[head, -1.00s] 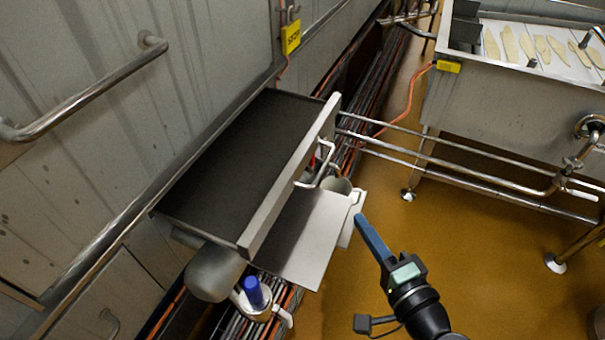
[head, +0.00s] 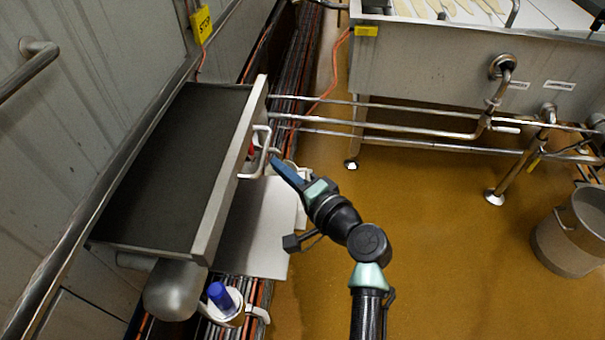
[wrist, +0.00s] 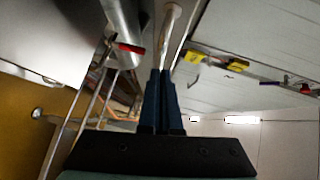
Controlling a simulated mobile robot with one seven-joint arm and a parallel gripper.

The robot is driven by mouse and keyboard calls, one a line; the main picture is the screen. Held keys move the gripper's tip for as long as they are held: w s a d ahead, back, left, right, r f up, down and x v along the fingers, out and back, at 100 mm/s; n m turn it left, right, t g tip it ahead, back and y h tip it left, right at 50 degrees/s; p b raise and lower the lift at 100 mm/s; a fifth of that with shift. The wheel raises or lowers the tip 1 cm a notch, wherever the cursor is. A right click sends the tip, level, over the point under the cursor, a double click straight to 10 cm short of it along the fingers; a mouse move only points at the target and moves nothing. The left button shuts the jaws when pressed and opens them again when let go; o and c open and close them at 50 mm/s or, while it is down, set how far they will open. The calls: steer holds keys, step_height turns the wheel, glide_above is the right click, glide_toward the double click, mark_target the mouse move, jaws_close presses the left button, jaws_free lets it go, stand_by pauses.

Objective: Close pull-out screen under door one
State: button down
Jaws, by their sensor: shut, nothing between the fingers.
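The pull-out screen (head: 165,150) is a metal drawer with a dark flat surface, standing out from under the grey wall panel at left in the head view. Its pale front panel (head: 230,165) faces right and carries a bent metal handle (head: 258,155). My gripper (head: 275,160) is shut and empty, its blue fingers pointing at the handle from the right. The tips are very close to the handle; I cannot tell whether they touch. In the wrist view, the shut fingers (wrist: 159,75) point up at a metal bar (wrist: 168,35), probably the handle.
Below the screen are a flat metal plate (head: 258,230), a rounded metal housing (head: 174,290) and a blue-capped container (head: 222,298). Pipes (head: 390,125) run right to a steel vat (head: 430,75). A bucket (head: 575,235) stands at far right. The ochre floor between is open.

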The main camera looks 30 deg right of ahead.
mark_target(167, 168)
steer(key=shift+w+a+f, duration=0.1)
steer(key=shift+w+a, duration=0.15)
steer(key=shift+a, duration=0.15)
steer(key=w+a, duration=0.4)
steer(key=a, duration=0.2)
steer(key=w+a+p, duration=0.1)
steer(key=w+a, duration=0.3)
steer(key=a, duration=0.2)
steer(key=w+a+p, duration=0.1)
steer(key=w+a, duration=0.3)
steer(key=a, duration=0.3)
steer(key=shift+w, duration=0.35)
steer(key=shift+w+a, duration=0.1)
steer(key=shift+a, duration=0.05)
